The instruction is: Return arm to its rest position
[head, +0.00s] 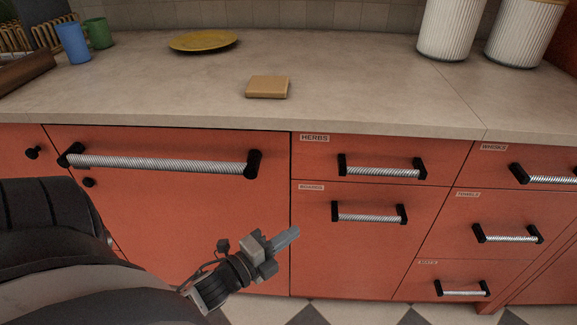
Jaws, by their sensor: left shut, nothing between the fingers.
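My left gripper (287,239) is in the lower middle of the head view, in front of the red cabinet front (190,215) and below counter height. Its fingers are shut with nothing between them, and they point up and to the right. It appears apart from the drawer handles. My left arm comes in from the lower left. My right gripper is not in view.
A tan square block (267,87) lies on the counter (350,85). A yellow plate (203,41), blue cup (73,42), green cup (98,33) and two ribbed white canisters (451,28) stand behind. Handles protrude, including the long one (160,162) and HERBS drawer handle (382,172).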

